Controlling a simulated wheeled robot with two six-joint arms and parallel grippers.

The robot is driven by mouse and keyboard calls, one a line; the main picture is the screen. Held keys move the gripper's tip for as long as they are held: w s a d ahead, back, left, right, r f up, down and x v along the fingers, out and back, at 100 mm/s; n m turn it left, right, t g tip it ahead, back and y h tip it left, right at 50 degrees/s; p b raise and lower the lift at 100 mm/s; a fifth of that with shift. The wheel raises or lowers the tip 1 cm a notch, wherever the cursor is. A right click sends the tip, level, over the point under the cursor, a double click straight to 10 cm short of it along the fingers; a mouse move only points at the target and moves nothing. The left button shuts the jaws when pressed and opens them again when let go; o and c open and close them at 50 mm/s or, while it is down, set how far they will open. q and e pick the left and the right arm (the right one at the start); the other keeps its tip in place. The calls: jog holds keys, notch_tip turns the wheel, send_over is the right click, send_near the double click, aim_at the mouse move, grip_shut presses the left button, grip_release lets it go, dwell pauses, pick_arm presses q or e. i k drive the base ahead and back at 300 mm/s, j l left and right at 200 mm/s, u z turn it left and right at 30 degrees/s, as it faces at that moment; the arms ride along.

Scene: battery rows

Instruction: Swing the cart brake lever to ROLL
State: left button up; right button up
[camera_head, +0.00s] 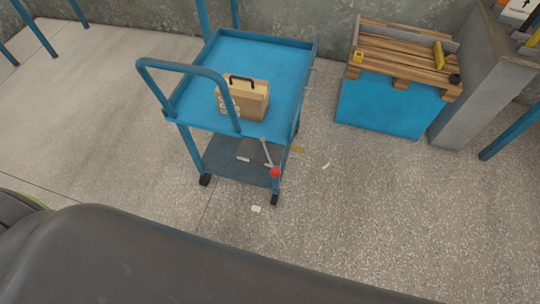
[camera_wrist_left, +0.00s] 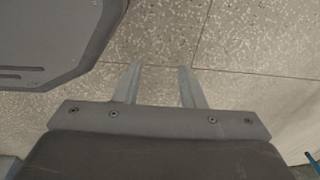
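The blue cart (camera_head: 277,62) stands in the upper middle of the head view, with a looped push handle on its left side. The brake lever (camera_head: 266,153) is a thin grey rod with a red knob (camera_head: 275,172) at its lower end, low on the cart's near side. White and yellow marks lie to either side of it, too small to read. My left gripper (camera_wrist_left: 158,82) shows in the left wrist view with its two fingers apart and nothing between them, above bare floor. It is well away from the lever. My right gripper is in neither view.
A tan case (camera_head: 252,101) with a dark handle sits on the cart's top. A blue crate (camera_head: 380,105) with wooden slats stands to the right, beside a grey block (camera_head: 480,85). A concrete wall is behind. Open speckled floor (camera_head: 370,200) lies in front and right.

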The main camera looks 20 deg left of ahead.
aim_at(275, 171)
jog(key=l+u, duration=0.15)
jog(key=l, duration=0.3)
jog(key=k+l+u, duration=0.15)
jog(key=l, duration=0.25)
jog(key=l+u, duration=0.1)
jog(key=l, duration=0.3)
jog(key=k+l+u, duration=0.15)
jog(key=l, duration=0.3)
jog(key=l+u, duration=0.15)
jog(key=l, duration=0.25)
jog(key=k, duration=0.05)
